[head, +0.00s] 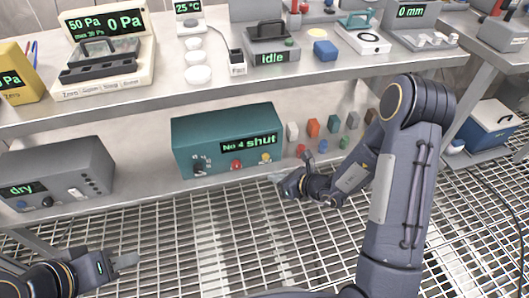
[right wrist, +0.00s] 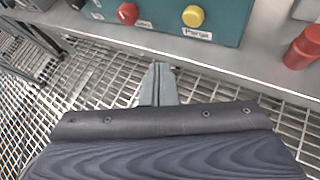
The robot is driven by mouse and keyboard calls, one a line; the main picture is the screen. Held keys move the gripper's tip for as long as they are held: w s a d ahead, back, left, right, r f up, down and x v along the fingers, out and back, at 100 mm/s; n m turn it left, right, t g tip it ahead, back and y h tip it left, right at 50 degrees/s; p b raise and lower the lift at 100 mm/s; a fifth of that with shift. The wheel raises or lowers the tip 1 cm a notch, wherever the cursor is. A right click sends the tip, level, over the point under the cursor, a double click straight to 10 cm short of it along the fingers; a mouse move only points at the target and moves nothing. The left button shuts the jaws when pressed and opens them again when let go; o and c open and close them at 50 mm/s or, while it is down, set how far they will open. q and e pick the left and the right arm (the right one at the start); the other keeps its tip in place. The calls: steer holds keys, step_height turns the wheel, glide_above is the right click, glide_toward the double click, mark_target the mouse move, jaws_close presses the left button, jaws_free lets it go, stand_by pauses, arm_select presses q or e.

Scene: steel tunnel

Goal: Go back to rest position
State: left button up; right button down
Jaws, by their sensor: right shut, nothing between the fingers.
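My right gripper (head: 279,178) is in front of the lower shelf, over the grating floor, and its arm comes in from the right. In the right wrist view its two fingers (right wrist: 159,72) lie together, with nothing between them. It is apart from the teal box (head: 228,142), which stands on the lower shelf behind it and reads "No 4 shut". My left gripper (head: 127,260) is low at the left, over the grating, away from the shelf's things. Its fingers are seen small and from the side, so its opening is unclear.
The lower shelf (head: 150,196) also holds a grey "dry" box (head: 55,178) and several small coloured pieces (head: 314,128). The upper bench (head: 130,105) above carries instruments. A blue-and-white box (head: 490,125) stands at right. The grating floor (head: 220,245) between my arms is clear.

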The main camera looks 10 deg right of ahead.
steer(key=s+a+r+n+g+y, duration=0.2)
steer(key=s+r+n, duration=0.3)
steer(key=r+n, duration=0.3)
steer(key=s+a+r+n+g+y, duration=0.1)
steer(key=s+a+r+n+y, duration=0.1)
steer(key=s+r+n, duration=0.6)
steer(key=s+d+r+n+h, duration=0.4)
steer(key=s+d+n+h, duration=0.4)
steer(key=s+n, duration=0.5)
step_height(320, 180, up, 31)
steer(key=p, duration=3.1)
steer(key=shift+d+g, duration=0.4)
steer(key=shift+d, duration=0.05)
steer(key=shift+r, duration=0.1)
